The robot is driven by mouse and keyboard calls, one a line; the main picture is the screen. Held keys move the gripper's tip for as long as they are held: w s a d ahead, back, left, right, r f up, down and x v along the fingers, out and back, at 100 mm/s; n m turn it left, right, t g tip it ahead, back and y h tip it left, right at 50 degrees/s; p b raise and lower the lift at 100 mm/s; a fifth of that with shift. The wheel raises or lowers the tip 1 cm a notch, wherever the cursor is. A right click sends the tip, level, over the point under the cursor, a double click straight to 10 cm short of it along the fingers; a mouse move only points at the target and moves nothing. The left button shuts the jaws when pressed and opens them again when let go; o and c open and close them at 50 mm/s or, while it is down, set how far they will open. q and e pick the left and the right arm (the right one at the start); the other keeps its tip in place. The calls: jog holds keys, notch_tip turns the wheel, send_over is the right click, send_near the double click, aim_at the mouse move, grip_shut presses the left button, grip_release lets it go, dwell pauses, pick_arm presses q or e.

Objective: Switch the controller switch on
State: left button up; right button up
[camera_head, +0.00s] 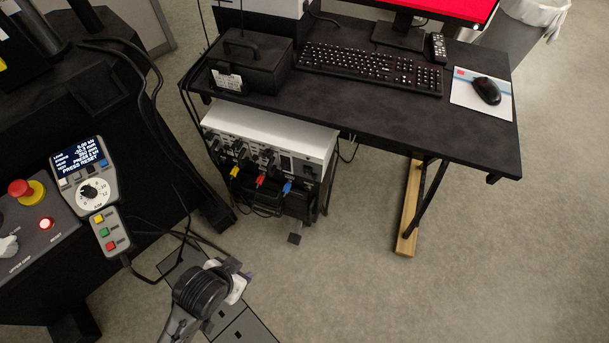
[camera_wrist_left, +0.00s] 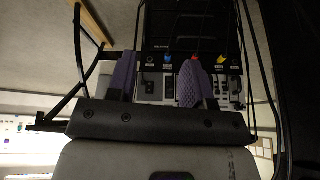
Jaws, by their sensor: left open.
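The controller (camera_head: 270,130) is a pale box with a dark front, on a stand under the desk. Its front carries black connectors and yellow, red and blue plugs. A small dark rectangle (camera_head: 285,164) right of the connectors looks like the switch; its on or off position is too small to tell. My left gripper (camera_head: 241,270) is below and in front of the controller, apart from it. In the left wrist view the gripper's purple fingers (camera_wrist_left: 157,77) are open and empty, with the upside-down controller front (camera_wrist_left: 172,88) behind them. My right gripper is not in view.
The black desk (camera_head: 400,110) overhangs the controller and holds a keyboard (camera_head: 370,70), a mouse (camera_head: 486,90) and a black case (camera_head: 250,62). Cables hang in front of the controller. A control panel (camera_head: 40,225) with a handset (camera_head: 90,190) stands left. The floor at right is clear.

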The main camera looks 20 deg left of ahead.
pick_arm(q)
jog(key=shift+t, duration=0.4)
jog(key=w, duration=0.2)
jog(key=w+d, duration=0.1)
jog(key=w, duration=0.2)
jog(key=shift+d+r, duration=0.1)
jog(key=shift+d, duration=0.1)
jog(key=shift+c, duration=1.4)
jog(key=w+d+f+h, duration=0.1)
jog(key=w+d+f, duration=0.3)
jog(key=w+f, duration=0.1)
jog(key=w+d+f+h, duration=0.1)
jog(key=w+d+f, duration=0.1)
jog(key=w+f, duration=0.1)
jog(key=shift+w+f+h, duration=0.1)
jog(key=shift+f+h, duration=0.1)
jog(key=shift+h, duration=0.1)
grip_shut()
jog(key=w+d+f+t+h, duration=0.2)
jog(key=w+d+f+t, duration=0.25)
jog(key=f, duration=0.25)
jog(key=w+a+r+n+t+y, duration=0.2)
jog(key=a+r+t+y, duration=0.3)
jog(key=t, duration=0.4)
jog(key=shift+w+a+r+y, duration=0.35)
jog(key=shift+a+r, duration=0.2)
jog(key=shift+a, duration=0.7)
jog(key=shift+t, duration=0.25)
